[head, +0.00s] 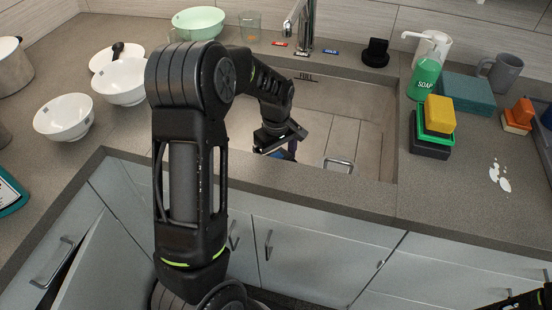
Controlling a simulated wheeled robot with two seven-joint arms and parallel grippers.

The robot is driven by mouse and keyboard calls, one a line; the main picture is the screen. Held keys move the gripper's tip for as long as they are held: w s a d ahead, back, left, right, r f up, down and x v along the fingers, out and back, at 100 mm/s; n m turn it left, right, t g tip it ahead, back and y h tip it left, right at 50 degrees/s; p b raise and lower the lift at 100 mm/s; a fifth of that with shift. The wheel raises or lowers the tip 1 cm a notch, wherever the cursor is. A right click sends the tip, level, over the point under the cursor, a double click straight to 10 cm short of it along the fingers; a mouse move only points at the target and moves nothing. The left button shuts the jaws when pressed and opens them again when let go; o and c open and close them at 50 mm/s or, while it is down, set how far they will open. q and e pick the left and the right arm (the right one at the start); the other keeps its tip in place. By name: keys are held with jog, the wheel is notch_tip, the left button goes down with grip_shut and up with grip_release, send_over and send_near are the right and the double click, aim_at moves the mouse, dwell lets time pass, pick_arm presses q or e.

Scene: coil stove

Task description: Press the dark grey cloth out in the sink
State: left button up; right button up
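My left arm reaches over the counter's front edge into the sink (368,128). My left gripper (284,148) is low inside the basin, seen mostly from behind and above. Its fingertips are partly hidden, so I cannot tell whether it is open or shut. A small blue-purple patch (291,146) shows beside it; I cannot tell what it is. I cannot pick out the dark grey cloth; my arm and gripper cover part of the basin. Only a dark part of my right arm shows at the bottom right corner, and its gripper is out of view.
White bowls (64,117) and a pale green bowl (199,22) stand left of the sink. The tap (301,22) is behind it. A green soap bottle (425,78), a stack of sponges (439,114) and a grey mug (504,71) stand right. A white spill (499,176) lies nearby.

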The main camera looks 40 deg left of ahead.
dwell(0.6)
pick_arm(q)
jog(key=shift+r+p, duration=2.7)
jog(key=shift+r, duration=0.8)
pick_arm(e)
jog(key=shift+r, duration=2.7)
pick_arm(q)
jog(key=shift+r+p, duration=0.35)
jog(key=shift+r, duration=0.05)
notch_tip(320, 180, up, 15)
jog(key=p, duration=1.1)
pick_arm(e)
notch_tip(320, 180, up, 11)
jog(key=s, duration=0.1)
jog(key=shift+d+g, duration=0.3)
jog(key=shift+d, duration=0.1)
